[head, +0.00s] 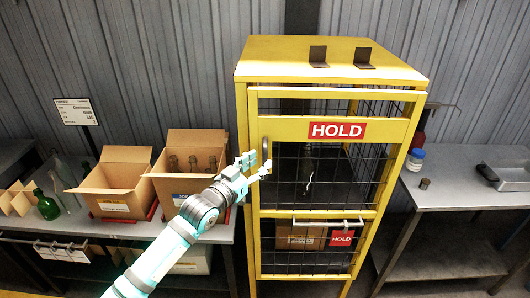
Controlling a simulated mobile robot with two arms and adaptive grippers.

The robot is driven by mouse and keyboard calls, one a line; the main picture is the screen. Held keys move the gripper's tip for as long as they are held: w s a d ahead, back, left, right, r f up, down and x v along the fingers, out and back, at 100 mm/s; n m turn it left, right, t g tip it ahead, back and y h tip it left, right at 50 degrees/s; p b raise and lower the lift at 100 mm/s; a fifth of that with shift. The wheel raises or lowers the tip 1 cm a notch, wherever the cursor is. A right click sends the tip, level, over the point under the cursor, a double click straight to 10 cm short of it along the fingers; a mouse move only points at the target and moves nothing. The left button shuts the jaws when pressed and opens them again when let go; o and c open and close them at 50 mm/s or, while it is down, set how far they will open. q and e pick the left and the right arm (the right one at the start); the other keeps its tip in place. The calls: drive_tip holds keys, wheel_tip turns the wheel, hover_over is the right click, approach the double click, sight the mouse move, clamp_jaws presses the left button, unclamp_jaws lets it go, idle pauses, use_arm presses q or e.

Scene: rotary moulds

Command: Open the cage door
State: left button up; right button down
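The yellow cage (242,110) stands upright in the middle of the head view. Its front door (285,129) has a yellow frame, black wire mesh and a red HOLD sign (337,130). The door lies across the cage front; I cannot tell whether it is slightly ajar. A small upright handle (264,149) sits on the door's left side. My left gripper (259,165) is at that left edge, close to the handle, with its fingers apart and nothing seen between them. Whether it touches the handle is unclear. My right gripper is not in view.
A grey bench at left holds open cardboard boxes (112,181) and a green bottle (47,206). A grey table (465,190) at right holds a white jar (415,159) and a metal tray (504,178). A grey bar (315,222) crosses the lower cage front.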

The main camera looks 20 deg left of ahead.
sight(265, 158)
use_arm(q)
drive_tip(key=x, duration=0.3)
drive_tip(key=shift+w+d+p, duration=0.1)
drive_tip(key=shift+w+p, duration=0.15)
drive_tip(key=shift+p, duration=0.05)
drive_tip(key=c, duration=0.4)
clamp_jaws()
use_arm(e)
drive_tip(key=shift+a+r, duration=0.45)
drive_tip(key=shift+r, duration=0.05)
use_arm(q)
drive_tip(key=shift+w, duration=0.1)
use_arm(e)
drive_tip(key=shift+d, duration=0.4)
